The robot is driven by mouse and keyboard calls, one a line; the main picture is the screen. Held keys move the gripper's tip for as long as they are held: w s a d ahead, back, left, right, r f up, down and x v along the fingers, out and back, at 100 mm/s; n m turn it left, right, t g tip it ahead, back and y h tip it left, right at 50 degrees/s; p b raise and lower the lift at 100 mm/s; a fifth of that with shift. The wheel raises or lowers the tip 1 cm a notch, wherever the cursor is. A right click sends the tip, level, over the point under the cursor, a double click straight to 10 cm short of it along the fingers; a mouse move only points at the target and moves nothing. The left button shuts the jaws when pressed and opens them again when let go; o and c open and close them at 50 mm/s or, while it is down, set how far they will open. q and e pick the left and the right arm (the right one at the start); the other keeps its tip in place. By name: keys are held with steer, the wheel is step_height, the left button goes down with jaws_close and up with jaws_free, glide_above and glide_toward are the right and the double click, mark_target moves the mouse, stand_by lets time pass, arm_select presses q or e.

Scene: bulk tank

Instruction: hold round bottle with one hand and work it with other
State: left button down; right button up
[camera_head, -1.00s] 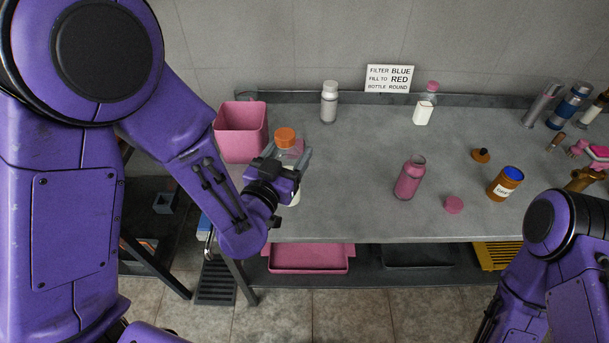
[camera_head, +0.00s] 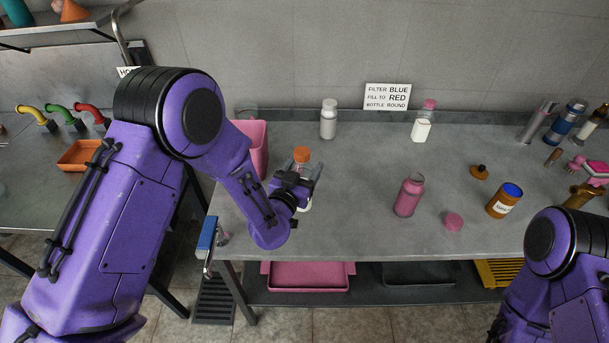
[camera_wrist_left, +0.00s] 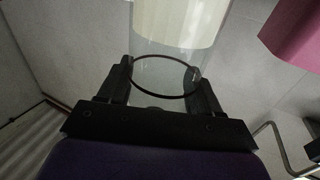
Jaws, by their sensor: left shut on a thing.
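A round clear bottle with an orange cap (camera_head: 302,155) is upright at the left part of the grey bench, with pale contents low in it. My left gripper (camera_head: 303,182) is shut on this bottle from the front left. In the left wrist view the clear bottle wall (camera_wrist_left: 168,68) sits between the two dark fingers (camera_wrist_left: 165,90). Whether its base touches the bench is hard to tell. My right arm (camera_head: 560,245) shows at the lower right; its gripper is out of the picture.
A pink bin (camera_head: 258,148) stands left of the bottle. A pink open bottle (camera_head: 409,196), a pink cap (camera_head: 453,221) and an orange-brown jar (camera_head: 504,201) stand to the right. A white-grey bottle (camera_head: 328,119) and a sign (camera_head: 387,97) are behind. Bench space between is clear.

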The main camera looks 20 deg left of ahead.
arm_select(q)
steer(key=f, duration=0.1)
steer(key=f+p, duration=0.1)
steer(key=f, duration=0.1)
steer(key=shift+w+f, duration=0.15)
steer(key=shift+w, duration=0.15)
steer(key=shift+f, duration=0.15)
steer(key=shift+f, duration=0.25)
steer(key=shift+c, duration=1)
jaws_free()
